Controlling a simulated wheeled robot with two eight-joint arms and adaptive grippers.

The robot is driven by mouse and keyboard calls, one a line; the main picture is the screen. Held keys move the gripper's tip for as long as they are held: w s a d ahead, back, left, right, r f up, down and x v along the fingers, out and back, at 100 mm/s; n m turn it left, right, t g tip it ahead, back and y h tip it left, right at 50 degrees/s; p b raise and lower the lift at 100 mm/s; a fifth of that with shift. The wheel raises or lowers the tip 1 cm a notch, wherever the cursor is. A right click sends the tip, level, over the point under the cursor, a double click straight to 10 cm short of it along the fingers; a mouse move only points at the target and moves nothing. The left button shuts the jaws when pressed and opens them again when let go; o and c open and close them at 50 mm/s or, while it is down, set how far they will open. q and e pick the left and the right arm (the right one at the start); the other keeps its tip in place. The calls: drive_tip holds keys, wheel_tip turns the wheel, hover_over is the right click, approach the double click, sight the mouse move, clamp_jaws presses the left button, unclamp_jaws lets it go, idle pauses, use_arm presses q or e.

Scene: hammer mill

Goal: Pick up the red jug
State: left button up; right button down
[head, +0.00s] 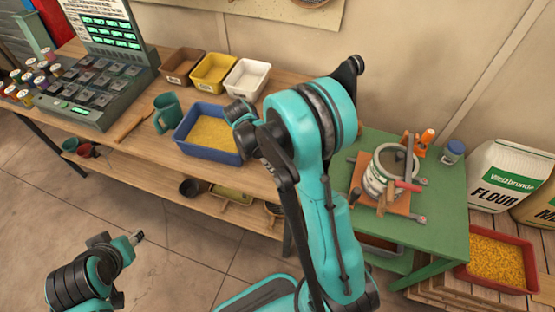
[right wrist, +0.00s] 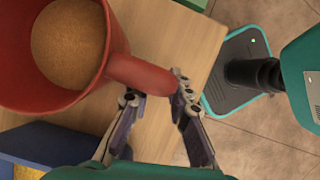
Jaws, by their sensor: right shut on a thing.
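The red jug (right wrist: 122,40) fills the upper left of the right wrist view, with brown grainy stuff inside. Its handle reaches toward my right gripper (right wrist: 155,92), whose two fingers are shut on the handle. The wooden bench top shows beneath the jug; I cannot tell whether the jug touches it. In the head view my right arm hides the jug and the right gripper. My left gripper (head: 137,238) is low at the left of the head view, away from the bench, and its finger opening cannot be made out.
On the bench (head: 290,78) are a blue bin (head: 207,153) of yellow grain, a teal jug (head: 167,112), a white bin (head: 246,78), a yellow bin (head: 213,73) and a control console (head: 90,85).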

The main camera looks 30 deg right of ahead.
drive_tip(key=shift+r+p, duration=0.3)
drive_tip(key=shift+r, duration=0.4)
wheel_tip(320, 180, up, 3)
drive_tip(key=shift+f+p, duration=0.15)
drive_tip(key=shift+p, duration=0.45)
drive_tip(key=s+a+r+p, duration=0.1)
drive_tip(key=s+a+r, duration=0.1)
drive_tip(key=s, duration=0.3)
drive_tip(key=s+a+r+p, duration=0.2)
drive_tip(key=s+r, duration=0.3)
drive_tip(key=shift+s+a, duration=0.3)
drive_tip(key=shift+s, duration=0.1)
drive_tip(key=shift+f, duration=0.1)
